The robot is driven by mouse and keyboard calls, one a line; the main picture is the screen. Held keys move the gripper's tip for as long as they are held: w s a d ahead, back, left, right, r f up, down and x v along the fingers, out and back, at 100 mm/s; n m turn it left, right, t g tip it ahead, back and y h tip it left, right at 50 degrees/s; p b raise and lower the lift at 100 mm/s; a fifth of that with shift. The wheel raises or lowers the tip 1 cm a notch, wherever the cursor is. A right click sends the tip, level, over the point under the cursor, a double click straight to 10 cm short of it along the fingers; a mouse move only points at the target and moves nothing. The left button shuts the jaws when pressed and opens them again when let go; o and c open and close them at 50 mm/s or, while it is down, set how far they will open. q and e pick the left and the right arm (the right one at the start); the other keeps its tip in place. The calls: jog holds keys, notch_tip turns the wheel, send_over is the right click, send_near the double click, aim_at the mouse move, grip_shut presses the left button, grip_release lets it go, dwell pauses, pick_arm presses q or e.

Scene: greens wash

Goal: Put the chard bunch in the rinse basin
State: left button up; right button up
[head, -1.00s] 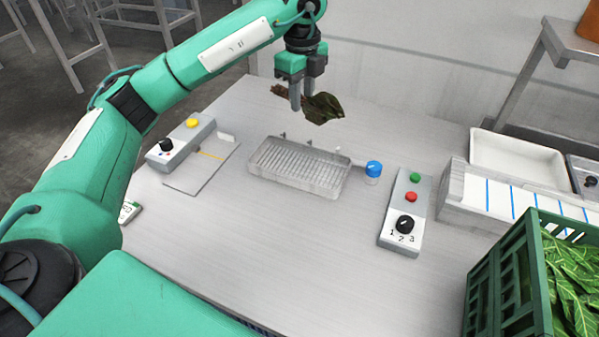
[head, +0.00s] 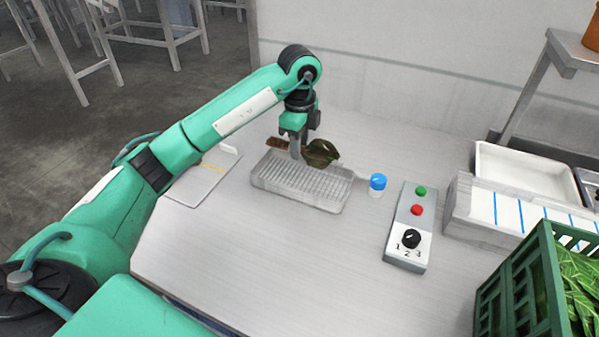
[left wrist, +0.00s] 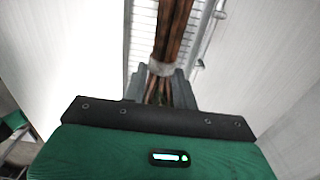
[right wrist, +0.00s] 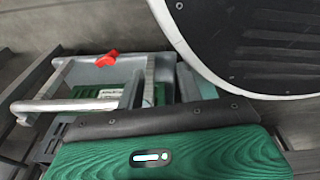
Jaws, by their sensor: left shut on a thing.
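The chard bunch (head: 322,152) has dark green leaves and brownish-red stems. My left gripper (head: 297,152) is shut on its stems and holds it low over the back part of the ribbed grey rinse basin (head: 295,202). I cannot tell if the bunch touches the basin. In the left wrist view, the banded stems (left wrist: 172,35) run between the fingers, with the ribbed basin floor (left wrist: 141,45) behind them. My right gripper (right wrist: 160,92) shows only in its own wrist view, with its fingers apart and nothing between them.
A blue-capped knob (head: 377,183) stands right of the basin. A control box (head: 409,228) with green and red buttons is farther right. A white tray (head: 525,180) and a green crate of leaves (head: 515,285) stand at the right. The front of the table is clear.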

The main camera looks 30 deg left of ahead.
aim_at(299, 180)
pick_arm(q)
notch_tip(299, 180, down, 3)
jog(key=shift+f, duration=0.1)
notch_tip(299, 180, down, 5)
jog(key=shift+f, duration=0.1)
pick_arm(e)
jog(key=shift+s+f, duration=0.1)
jog(key=shift+s, duration=0.05)
pick_arm(q)
jog(key=shift+f, duration=0.15)
jog(key=o, duration=1)
pick_arm(e)
jog(key=shift+w, duration=0.25)
